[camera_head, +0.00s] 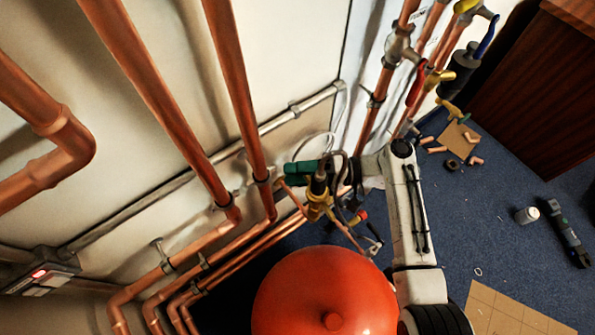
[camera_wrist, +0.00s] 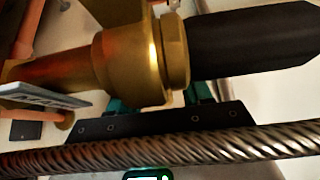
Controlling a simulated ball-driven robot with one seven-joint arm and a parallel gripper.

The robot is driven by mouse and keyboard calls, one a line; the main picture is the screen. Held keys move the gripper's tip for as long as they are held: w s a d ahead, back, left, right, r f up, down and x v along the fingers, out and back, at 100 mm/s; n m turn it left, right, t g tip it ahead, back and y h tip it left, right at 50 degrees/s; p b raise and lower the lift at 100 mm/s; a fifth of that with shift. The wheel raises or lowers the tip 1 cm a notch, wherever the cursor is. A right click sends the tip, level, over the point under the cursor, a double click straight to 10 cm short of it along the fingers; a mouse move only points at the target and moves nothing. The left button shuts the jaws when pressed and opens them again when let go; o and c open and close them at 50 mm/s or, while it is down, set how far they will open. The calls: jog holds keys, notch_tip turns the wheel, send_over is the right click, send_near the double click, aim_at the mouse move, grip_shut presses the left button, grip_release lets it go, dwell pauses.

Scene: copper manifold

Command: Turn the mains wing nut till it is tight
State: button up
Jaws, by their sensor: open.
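My gripper (camera_head: 303,168), with teal parts, is at the wall pipes beside a brass fitting (camera_head: 318,206) in the head view. In the wrist view a brass body (camera_wrist: 125,62) with a round collar and a black cylinder (camera_wrist: 250,40) fills the upper middle. Teal parts of my gripper (camera_wrist: 165,102) show behind and below it. My gripper is open. The brass hides part of the gripper, and I cannot tell whether the fingers touch it. I cannot pick out the wing nut's wings with certainty.
A braided hose (camera_wrist: 170,146) crosses the wrist view in front. A red vessel (camera_head: 325,295) stands close below the gripper in the head view. Copper pipes (camera_head: 160,95) run along the wall. A red-handled valve (camera_head: 415,85) is up right. Loose fittings and a tool (camera_head: 568,235) lie on the blue floor.

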grip_shut()
dwell(0.3)
jog(key=shift+d+t+p, duration=0.1)
jog(key=shift+t+p, duration=0.2)
jog(key=shift+w+d+f+m+t+h+p, duration=0.1)
jog(key=shift+w+d+m+t+h+p, duration=0.15)
jog(key=shift+d+m+t+h+p, duration=1.1)
jog(key=shift+w+d+r+m+t+h+p, duration=0.15)
jog(key=shift+m+t+h, duration=0.3)
jog(key=shift+m+t, duration=1.8)
jog(key=shift+w+d+f+m+t+h+p, duration=0.25)
jog(key=shift+d+m+t+h+p, duration=0.55)
jog(key=shift+t, duration=1.8)
jog(key=shift+r+m+h, duration=0.1)
jog(key=shift+m+h, duration=0.2)
